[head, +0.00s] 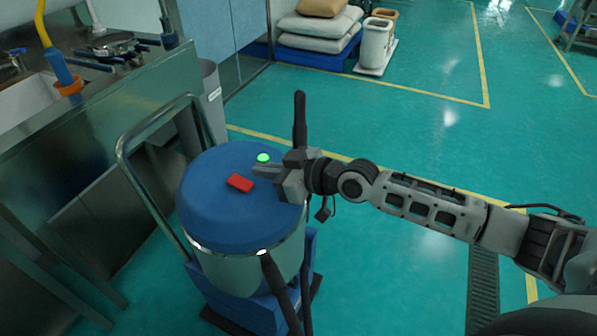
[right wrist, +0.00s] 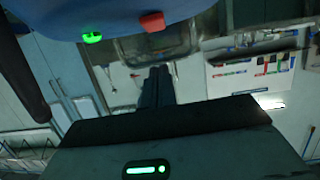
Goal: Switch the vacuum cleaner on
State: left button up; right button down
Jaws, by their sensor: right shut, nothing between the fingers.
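The vacuum cleaner (head: 235,225) has a round blue lid on a pale metal drum and a blue base. On its lid are a red rocker-like block (head: 239,183) and a bright green round button or lamp (head: 263,158). My right gripper (head: 256,172) is shut and empty, with its tips over the lid's right part, close to the red and green parts. I cannot tell whether it touches the lid. In the right wrist view the shut fingers (right wrist: 158,75) point forward below the red block (right wrist: 152,22) and the green part (right wrist: 92,38). My left gripper is out of view.
A metal push handle (head: 124,150) rises on the cleaner's left. A steel sink bench (head: 110,110) with tools and a grey bin (head: 212,100) stand to the left. White sacks (head: 318,28) lie at the back. The green floor to the right is mostly clear.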

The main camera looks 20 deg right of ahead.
jog(key=s+d+b, duration=0.1)
jog(key=s+d, duration=0.4)
jog(key=s, duration=0.1)
jog(key=shift+s+d+r, duration=0.15)
jog(key=shift+s, duration=0.1)
jog(key=s+a+f+m, duration=0.2)
jog(key=s+a+f, duration=0.5)
jog(key=a, duration=0.1)
jog(key=s+d+f+m+h, duration=0.1)
jog(key=s+f+m+h, duration=0.2)
jog(key=s+f+h, duration=0.3)
jog(key=shift+s+d+f+m+g, duration=0.35)
jog(key=shift+s+f, duration=0.5)
jog(key=shift+s, duration=0.35)
